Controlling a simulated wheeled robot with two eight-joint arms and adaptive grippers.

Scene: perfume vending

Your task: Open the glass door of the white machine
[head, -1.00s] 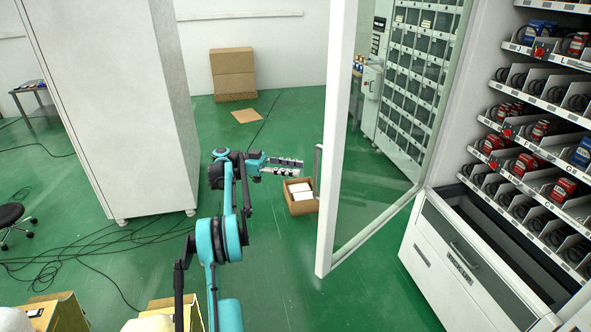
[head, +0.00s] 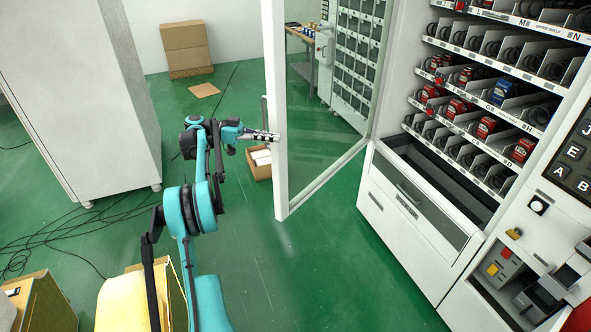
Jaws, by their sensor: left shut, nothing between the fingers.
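The white vending machine (head: 401,209) stands at the right, its shelves of red and blue boxes exposed. Its glass door (head: 335,130) stands wide open, swung out to the left, with a white frame edge (head: 276,120) and a dark vertical handle (head: 264,112) on that edge's left side. My left gripper (head: 276,137) is shut and empty, its fingertips at the left side of the door frame, just below the handle. I cannot tell whether they touch the frame. My right gripper is not in view.
A cardboard box (head: 259,171) with white contents lies on the floor behind the door edge. A tall white cabinet (head: 75,90) stands at the left with cables on the floor beside it. Stacked cartons (head: 187,50) stand at the back wall. Green floor (head: 300,260) is clear in front of the machine.

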